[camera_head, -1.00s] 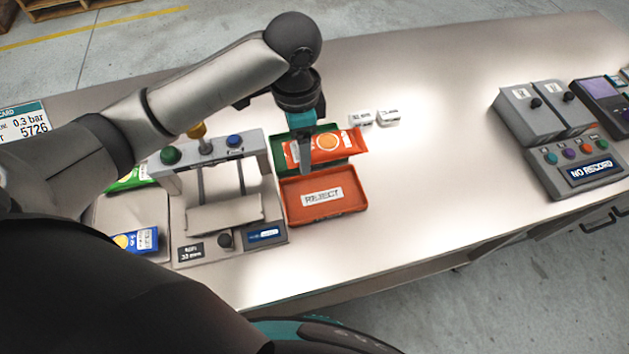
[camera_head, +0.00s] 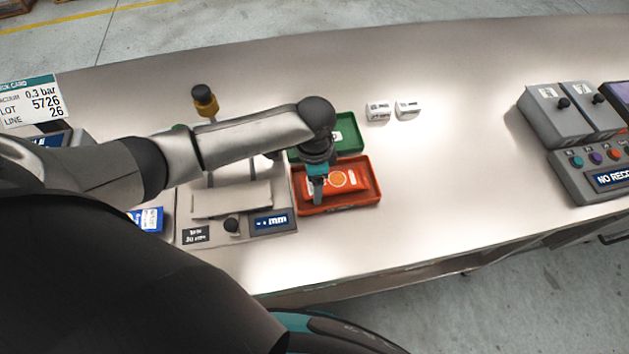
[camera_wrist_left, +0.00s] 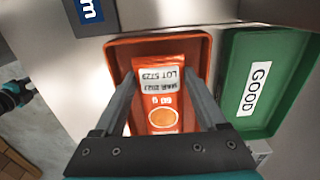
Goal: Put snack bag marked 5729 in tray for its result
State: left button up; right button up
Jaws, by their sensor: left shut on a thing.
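The orange snack bag (camera_head: 350,181) lies over the floor of the red-orange tray (camera_head: 345,208), within its walls. In the left wrist view the bag (camera_wrist_left: 158,100) shows a white label that reads upside down as LOT 572 and a last digit that looks like 9. My left gripper (camera_head: 318,196) points down into this tray, its fingers (camera_wrist_left: 162,82) shut on the bag from both sides. Whether the bag touches the tray floor is unclear. The green tray marked GOOD (camera_wrist_left: 258,88) is beside it and looks empty.
A grey gauge (camera_head: 230,203) with a mm display stands left of the trays. A blue bag (camera_head: 150,219) lies further left. A card (camera_head: 33,101) reads 0.3 bar, lot 5726. Two white blocks (camera_head: 378,111) and grey control boxes (camera_head: 570,115) stand to the right. The middle bench is clear.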

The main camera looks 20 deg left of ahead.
pick_arm(q)
jog(key=shift+f, duration=0.15)
jog(key=o, duration=1.3)
notch_tip(320, 180, up, 12)
jog(key=p, duration=0.2)
jog(key=shift+r, duration=0.2)
